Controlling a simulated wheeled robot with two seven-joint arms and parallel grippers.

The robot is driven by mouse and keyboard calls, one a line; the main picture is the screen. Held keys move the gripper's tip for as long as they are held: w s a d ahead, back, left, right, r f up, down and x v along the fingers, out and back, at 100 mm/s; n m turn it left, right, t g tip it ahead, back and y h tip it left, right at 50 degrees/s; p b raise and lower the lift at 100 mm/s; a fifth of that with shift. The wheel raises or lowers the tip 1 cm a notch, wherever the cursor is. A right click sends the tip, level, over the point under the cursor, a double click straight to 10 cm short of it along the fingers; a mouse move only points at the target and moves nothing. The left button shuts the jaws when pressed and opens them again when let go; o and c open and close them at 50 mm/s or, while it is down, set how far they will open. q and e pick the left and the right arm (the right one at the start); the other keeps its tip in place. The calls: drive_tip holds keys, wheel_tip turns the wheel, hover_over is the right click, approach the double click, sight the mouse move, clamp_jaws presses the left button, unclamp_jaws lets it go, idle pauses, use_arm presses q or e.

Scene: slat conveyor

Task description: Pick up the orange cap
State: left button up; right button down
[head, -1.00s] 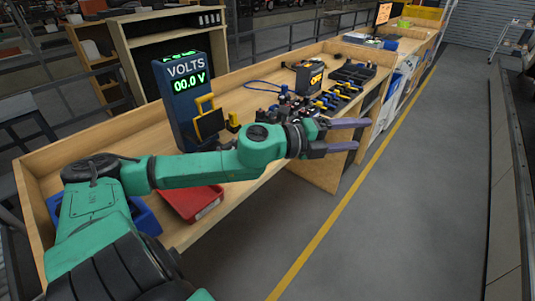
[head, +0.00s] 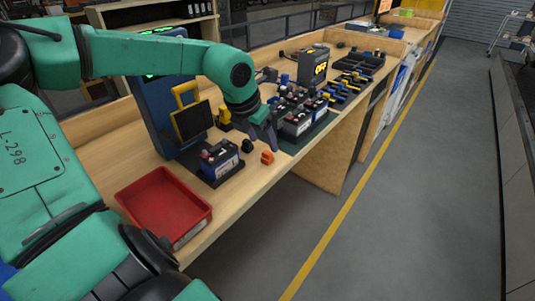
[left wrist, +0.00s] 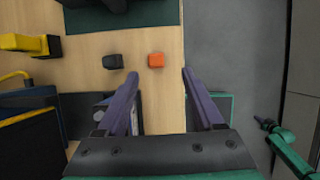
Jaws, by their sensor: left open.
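The orange cap (head: 267,157) is a small block on the wooden bench, near its front edge. A black cap (head: 247,146) lies just to its left. In the left wrist view the orange cap (left wrist: 156,60) sits right of the black cap (left wrist: 112,62), close to the bench edge. My left gripper (head: 263,139) points down, just behind and above the orange cap in the head view. Its purple fingers (left wrist: 160,76) are apart with nothing between them; in the wrist view the cap appears between and slightly beyond the tips. My right gripper is not seen.
A battery (head: 219,160) on a dark base stands left of the caps, before the blue voltmeter (head: 150,113). A red tray (head: 137,186) sits nearer. More batteries (head: 297,124) stand on a dark mat to the right. Bare bench surrounds the caps; the floor lies beyond the edge.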

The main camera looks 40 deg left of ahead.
sight(267, 152)
use_arm(q)
drive_tip(key=w+f, duration=0.1)
drive_tip(key=w+a+f, duration=0.1)
drive_tip(key=f, duration=0.1)
drive_tip(key=shift+a, duration=0.1)
drive_tip(key=x, duration=0.1)
drive_tip(key=p+x, duration=0.1)
drive_tip(key=x, duration=0.1)
drive_tip(key=shift+s+d+f, duration=0.2)
drive_tip(key=shift+d+f, duration=0.05)
drive_tip(key=shift+f, duration=0.05)
drive_tip(key=shift+w+f, duration=0.1)
drive_tip(key=shift+f, duration=0.15)
drive_tip(key=shift+w, duration=0.1)
drive_tip(key=shift+a, duration=0.1)
drive_tip(key=c, duration=1)
clamp_jaws()
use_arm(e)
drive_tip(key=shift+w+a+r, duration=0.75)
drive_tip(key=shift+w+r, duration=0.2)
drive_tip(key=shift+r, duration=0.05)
